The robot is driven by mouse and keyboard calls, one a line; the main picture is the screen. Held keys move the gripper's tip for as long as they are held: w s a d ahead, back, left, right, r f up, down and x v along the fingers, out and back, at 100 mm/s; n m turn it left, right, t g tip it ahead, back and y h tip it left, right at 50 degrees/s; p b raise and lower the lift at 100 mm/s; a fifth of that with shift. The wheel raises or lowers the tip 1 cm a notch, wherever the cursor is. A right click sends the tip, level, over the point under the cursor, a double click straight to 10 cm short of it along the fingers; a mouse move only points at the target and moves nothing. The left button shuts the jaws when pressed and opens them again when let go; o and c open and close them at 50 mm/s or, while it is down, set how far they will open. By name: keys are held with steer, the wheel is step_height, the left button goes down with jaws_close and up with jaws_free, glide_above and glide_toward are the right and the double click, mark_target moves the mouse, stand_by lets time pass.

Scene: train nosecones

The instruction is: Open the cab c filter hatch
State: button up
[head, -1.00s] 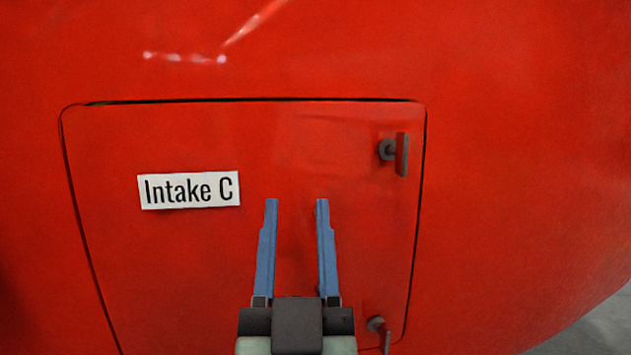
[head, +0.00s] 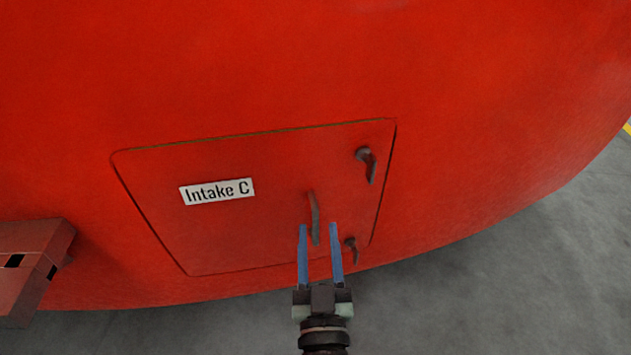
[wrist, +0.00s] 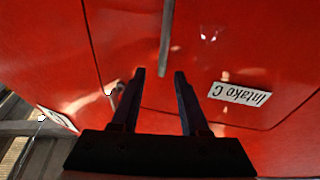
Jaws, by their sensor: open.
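The hatch (head: 240,235) is a red panel labelled "Intake C" (head: 217,191) on a red nosecone; it looks closed, flush with the shell. A grey upright bar handle (head: 313,205) stands on its right half. Two dark latches, upper (head: 366,163) and lower (head: 352,250), sit along its right edge. My gripper (head: 318,227) is open and empty, its blue fingers pointing at the handle's lower end. In the wrist view, the handle (wrist: 167,40) runs down toward the gap between the fingertips (wrist: 160,74); I cannot tell whether they straddle it. The label (wrist: 239,95) appears upside down there.
A reddish box-like part (head: 35,262) juts out at the left in the head view. Grey floor (head: 480,280) lies below and right of the curved shell, clear of objects. The wrist view shows another white label (wrist: 58,117) at lower left.

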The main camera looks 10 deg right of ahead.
mark_target(316, 225)
steer(key=s+f+g+y+p, duration=0.1)
steer(key=s+g+p, duration=0.1)
steer(key=s+p, duration=0.75)
steer(key=w, duration=0.7)
steer(key=w+p, duration=0.1)
steer(key=w, duration=0.6)
steer(key=shift+w+d+f, duration=0.15)
steer(key=shift+f, duration=0.05)
steer(key=shift+c, duration=0.3)
jaws_close()
